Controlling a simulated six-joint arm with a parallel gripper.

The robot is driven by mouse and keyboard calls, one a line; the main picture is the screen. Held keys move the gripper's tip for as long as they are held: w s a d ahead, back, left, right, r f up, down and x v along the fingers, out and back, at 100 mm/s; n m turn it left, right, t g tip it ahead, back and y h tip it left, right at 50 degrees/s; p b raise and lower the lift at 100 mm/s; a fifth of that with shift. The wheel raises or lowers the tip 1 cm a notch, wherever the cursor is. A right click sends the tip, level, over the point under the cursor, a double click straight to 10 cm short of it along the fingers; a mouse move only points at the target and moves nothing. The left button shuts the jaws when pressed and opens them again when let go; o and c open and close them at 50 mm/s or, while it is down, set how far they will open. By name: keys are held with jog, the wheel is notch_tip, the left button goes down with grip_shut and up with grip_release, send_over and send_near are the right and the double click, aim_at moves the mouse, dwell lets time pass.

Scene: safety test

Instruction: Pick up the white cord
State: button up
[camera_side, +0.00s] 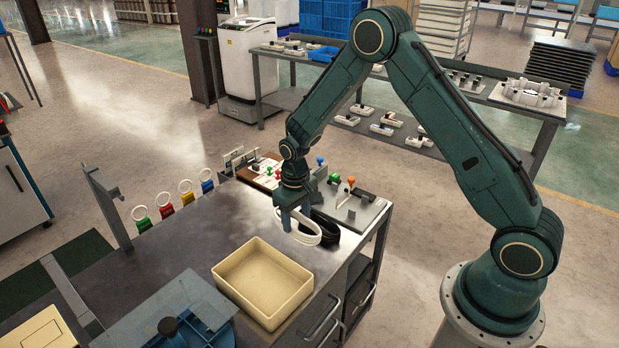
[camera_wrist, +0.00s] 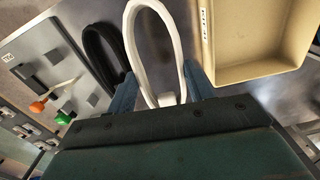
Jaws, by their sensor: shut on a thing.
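The white cord (camera_wrist: 131,42) is a coiled loop with a white band at its near end. In the wrist view it rises from between the two fingers of my gripper (camera_wrist: 160,92), which is shut on its banded end. In the side view the white cord (camera_side: 311,239) shows at the fingertips of my gripper (camera_side: 293,219), low over the metal table (camera_side: 215,225). I cannot tell whether the cord touches the table. A black cord (camera_wrist: 98,52) lies close to its left in the wrist view; the black cord (camera_side: 328,231) also shows just behind it in the side view.
A cream bin (camera_side: 238,264) stands open and empty on the table in front of my gripper. A grey panel (camera_side: 352,208) with coloured knobs sits to the right. The table between is clear.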

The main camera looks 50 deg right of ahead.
aim_at(297, 220)
notch_tip(297, 220, up, 13)
jog(key=shift+f, duration=0.15)
dwell(0.7)
